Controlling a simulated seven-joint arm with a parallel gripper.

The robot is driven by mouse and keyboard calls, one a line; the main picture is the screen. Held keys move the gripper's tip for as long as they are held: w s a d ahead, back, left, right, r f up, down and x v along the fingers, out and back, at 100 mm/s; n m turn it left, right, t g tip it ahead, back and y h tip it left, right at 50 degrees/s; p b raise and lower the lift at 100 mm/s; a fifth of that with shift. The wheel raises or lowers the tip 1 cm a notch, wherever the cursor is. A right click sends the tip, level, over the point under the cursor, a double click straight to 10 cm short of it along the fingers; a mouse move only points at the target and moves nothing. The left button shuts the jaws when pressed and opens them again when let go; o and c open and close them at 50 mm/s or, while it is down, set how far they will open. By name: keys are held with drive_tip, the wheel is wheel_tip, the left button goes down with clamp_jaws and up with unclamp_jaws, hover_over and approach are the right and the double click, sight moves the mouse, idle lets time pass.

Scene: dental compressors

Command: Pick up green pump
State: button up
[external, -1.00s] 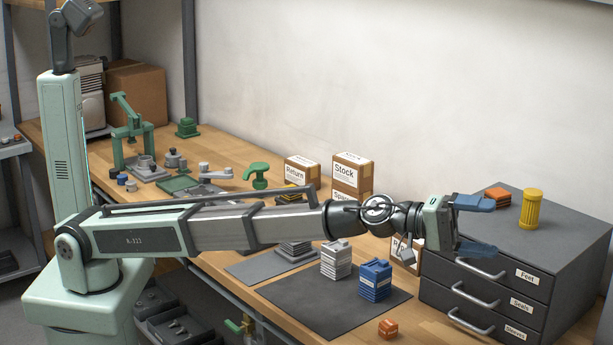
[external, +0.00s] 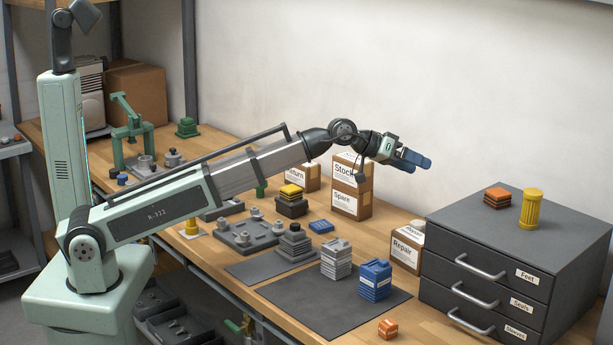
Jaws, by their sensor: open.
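A small green stepped block (external: 187,127) stands at the back left of the workbench, by the wall. A second green piece (external: 261,188) stands mid-bench, mostly hidden behind my arm. I cannot tell for certain which of these is the green pump. My gripper (external: 420,162) has blue fingers and is held up over the back of the bench, right of the Stock box. It points right, is open and looks empty. It is far to the right of both green pieces and touches neither.
A green press frame (external: 128,130) stands at the back left. Stock and Spare boxes (external: 351,186) are stacked below and left of my gripper. A grey drawer cabinet (external: 505,265) is at the right.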

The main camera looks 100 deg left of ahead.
drive_tip(key=s+a+f+g+y, duration=0.2)
drive_tip(key=s+a+g+y, duration=0.1)
drive_tip(key=s+a, duration=0.8)
drive_tip(key=n+g, duration=0.6)
drive_tip(key=g, duration=0.2)
hover_over(260, 188)
drive_tip(key=s+a, duration=0.1)
drive_tip(key=f, duration=0.9)
drive_tip(key=shift+s+f, duration=0.2)
drive_tip(key=shift+f, duration=0.2)
drive_tip(key=shift+d+x, duration=0.2)
drive_tip(key=shift+x, duration=2.25)
drive_tip(key=shift+w, duration=0.1)
